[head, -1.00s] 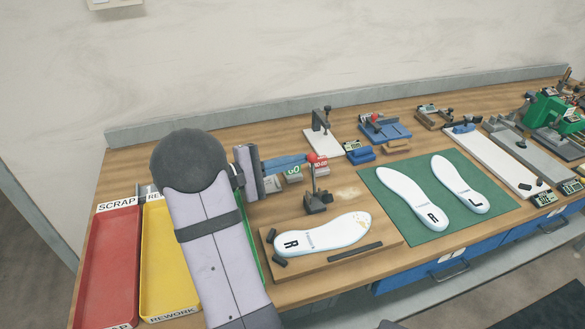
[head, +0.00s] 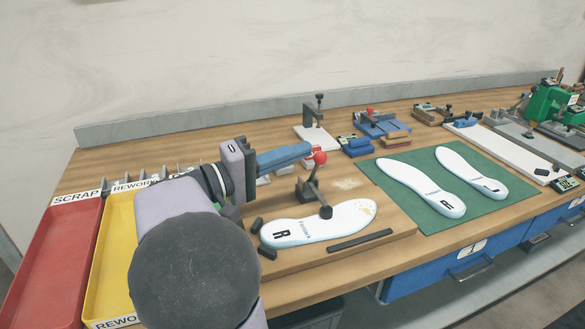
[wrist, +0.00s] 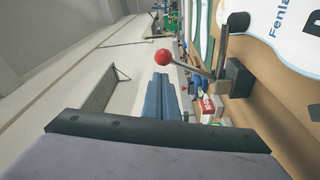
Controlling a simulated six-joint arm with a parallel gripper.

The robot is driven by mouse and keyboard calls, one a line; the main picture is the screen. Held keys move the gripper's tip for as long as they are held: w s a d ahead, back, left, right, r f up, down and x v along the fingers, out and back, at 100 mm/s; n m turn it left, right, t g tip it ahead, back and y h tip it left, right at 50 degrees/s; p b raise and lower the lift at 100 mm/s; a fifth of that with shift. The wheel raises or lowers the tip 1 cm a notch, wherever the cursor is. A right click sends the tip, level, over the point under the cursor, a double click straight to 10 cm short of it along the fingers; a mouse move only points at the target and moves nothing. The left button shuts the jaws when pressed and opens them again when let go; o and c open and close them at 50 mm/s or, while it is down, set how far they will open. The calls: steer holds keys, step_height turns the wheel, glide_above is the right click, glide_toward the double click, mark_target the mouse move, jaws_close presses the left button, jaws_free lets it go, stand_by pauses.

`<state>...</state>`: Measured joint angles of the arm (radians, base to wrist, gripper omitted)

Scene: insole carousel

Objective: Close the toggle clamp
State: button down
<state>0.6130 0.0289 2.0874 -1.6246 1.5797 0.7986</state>
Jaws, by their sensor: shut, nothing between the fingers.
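The toggle clamp (head: 308,190) stands at the back edge of a wooden fixture board. Its handle, tipped with a red ball (head: 319,157), rises from the dark base. Its black pad (head: 326,212) reaches over the edge of the white R insole (head: 345,220); I cannot tell whether it presses on it. In the wrist view the red ball (wrist: 163,57), the clamp base (wrist: 237,77) and the pad (wrist: 238,21) show beyond my fingers. My gripper (head: 308,150), with blue fingers, is shut and empty. Its tips are close beside the ball; contact is unclear.
A dark bar (head: 360,240) and small black blocks lie on the fixture board (head: 395,235). A green mat (head: 400,210) with two insoles is to the right. Red (head: 50,255) and yellow (head: 112,270) trays are at left. Other small fixtures stand behind.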

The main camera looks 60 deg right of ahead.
steer(key=shift+s+a+f+m+b, duration=0.35)
steer(key=shift+m+b, duration=0.45)
steer(key=shift+b, duration=0.55)
steer(key=shift+s+r, duration=0.1)
steer(key=w+a, duration=0.7)
steer(key=w, duration=0.2)
steer(key=shift+w+r, duration=0.3)
steer(key=shift+r, duration=0.05)
steer(key=shift+p, duration=0.45)
